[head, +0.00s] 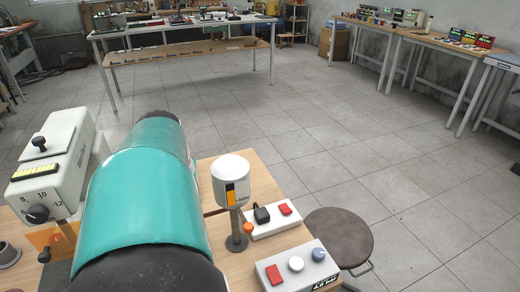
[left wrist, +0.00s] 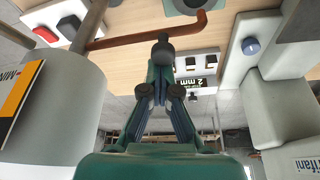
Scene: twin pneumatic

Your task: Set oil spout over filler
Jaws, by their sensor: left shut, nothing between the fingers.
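The white oil canister (head: 231,180) stands on a dark pole at the bench's right part, with a black and orange label facing me. In the left wrist view the canister (left wrist: 50,115) fills the left side. A copper-coloured bent spout (left wrist: 135,37) runs from beside its pole to an upturned end. My left gripper (left wrist: 163,47) is shut and empty, its fingertips at the spout's middle; I cannot tell whether they touch. A grey round part (left wrist: 186,4), cut by the top edge, may be the filler. In the head view my teal arm hides the left gripper.
A white machine (head: 60,160) with a dial stands at left. A white box with a red switch (head: 272,219) and a grey button box (head: 300,268) lie right of the canister. A round stool (head: 338,238) stands beyond the bench's right edge. The tiled floor is mostly clear.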

